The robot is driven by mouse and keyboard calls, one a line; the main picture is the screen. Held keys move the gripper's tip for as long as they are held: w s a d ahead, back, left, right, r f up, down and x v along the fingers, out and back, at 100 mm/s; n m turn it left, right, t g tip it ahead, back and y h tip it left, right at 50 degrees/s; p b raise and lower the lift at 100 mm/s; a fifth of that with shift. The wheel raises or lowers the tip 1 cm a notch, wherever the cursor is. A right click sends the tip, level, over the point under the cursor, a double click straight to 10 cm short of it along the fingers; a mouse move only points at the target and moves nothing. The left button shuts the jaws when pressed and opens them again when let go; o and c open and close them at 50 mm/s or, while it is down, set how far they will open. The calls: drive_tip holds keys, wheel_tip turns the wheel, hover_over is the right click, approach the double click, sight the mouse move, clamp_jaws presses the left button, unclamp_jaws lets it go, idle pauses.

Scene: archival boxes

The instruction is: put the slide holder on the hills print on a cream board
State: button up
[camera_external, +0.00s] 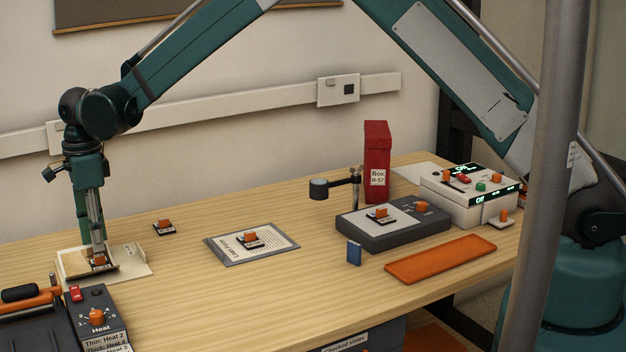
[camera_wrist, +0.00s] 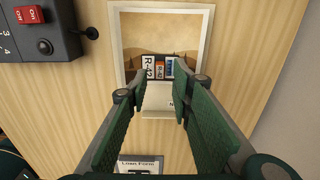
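The hills print on a cream board (camera_external: 135,262) lies at the left of the table; its brown hills and pale border also show in the wrist view (camera_wrist: 160,30). A slide holder (camera_wrist: 161,66), dark with an orange grip, a white R-42 label and a blue part, sits over the print's lower part in the wrist view. It also shows in the external view (camera_external: 101,267). My gripper (camera_wrist: 163,84) points down just over it, with its fingers apart on either side of the orange grip. The fingertips partly hide the holder, and contact is unclear.
A heater control box (camera_external: 98,318) is close beside the print. Similar orange-gripped pieces sit at the back (camera_external: 163,227) and on the loan form (camera_external: 250,240). A light box (camera_external: 393,228), red box (camera_external: 377,160) and orange tray (camera_external: 440,259) stand right. The front middle is clear.

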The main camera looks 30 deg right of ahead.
sight(100, 255)
wheel_tip(100, 255, up, 8)
idle(0.4)
idle(0.6)
drive_tip(key=shift+d, duration=0.15)
